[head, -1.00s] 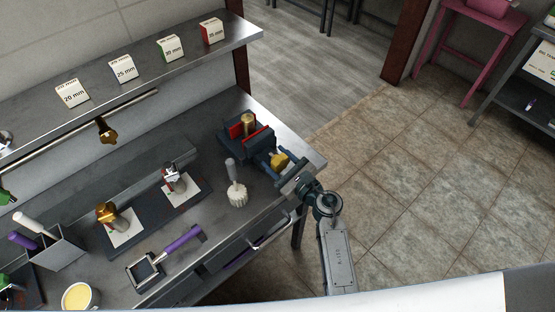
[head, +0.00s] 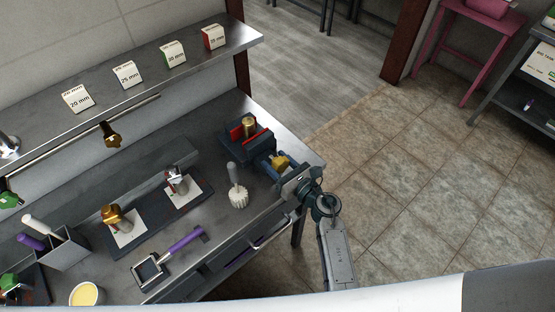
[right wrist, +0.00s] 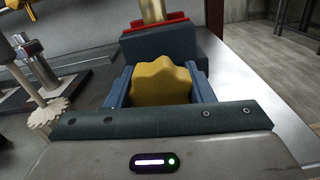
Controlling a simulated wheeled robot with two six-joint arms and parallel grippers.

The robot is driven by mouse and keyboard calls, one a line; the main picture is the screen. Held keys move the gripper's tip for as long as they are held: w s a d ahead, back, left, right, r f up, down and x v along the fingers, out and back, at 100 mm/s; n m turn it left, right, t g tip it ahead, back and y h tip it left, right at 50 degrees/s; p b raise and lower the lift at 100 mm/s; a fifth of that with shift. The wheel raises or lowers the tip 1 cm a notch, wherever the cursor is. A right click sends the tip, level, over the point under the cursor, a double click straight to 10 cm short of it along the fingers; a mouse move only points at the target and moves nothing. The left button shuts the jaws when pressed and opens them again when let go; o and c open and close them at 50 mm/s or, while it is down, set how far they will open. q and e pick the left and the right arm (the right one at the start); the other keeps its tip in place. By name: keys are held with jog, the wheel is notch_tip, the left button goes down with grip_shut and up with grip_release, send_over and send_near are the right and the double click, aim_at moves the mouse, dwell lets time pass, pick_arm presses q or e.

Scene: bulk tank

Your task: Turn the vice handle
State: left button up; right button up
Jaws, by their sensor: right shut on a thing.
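The vice (head: 246,137) sits near the right end of the steel bench, with red jaws around an upright brass cylinder (head: 249,125). Its yellow lobed handle (head: 281,162) faces my right arm. My right gripper (head: 283,166) has its blue fingers on either side of the handle and is shut on it. In the right wrist view the yellow handle (right wrist: 165,82) fills the space between the two fingers, with the dark vice body (right wrist: 165,45) behind it. My left gripper does not show clearly in the head view.
A white-handled round brush (head: 238,195) stands just left of the vice. A dark mat (head: 154,207) holds brass and steel fittings. A purple-handled tool (head: 180,243), a grey holder (head: 66,250) and a yellow-filled cup (head: 86,294) lie further left. The shelf (head: 195,62) carries size-marked boxes.

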jog(key=shift+m+p, duration=0.5)
jog(key=shift+m, duration=0.5)
jog(key=o, duration=1)
jog(key=shift+c, duration=0.2)
jog(key=shift+s+d, duration=0.1)
jog(key=shift+s+d+f, duration=0.1)
jog(key=shift+s+d, duration=0.05)
jog(key=shift+s, duration=0.05)
jog(key=b+v, duration=0.3)
jog(key=v, duration=0.7)
jog(key=shift+b, duration=0.3)
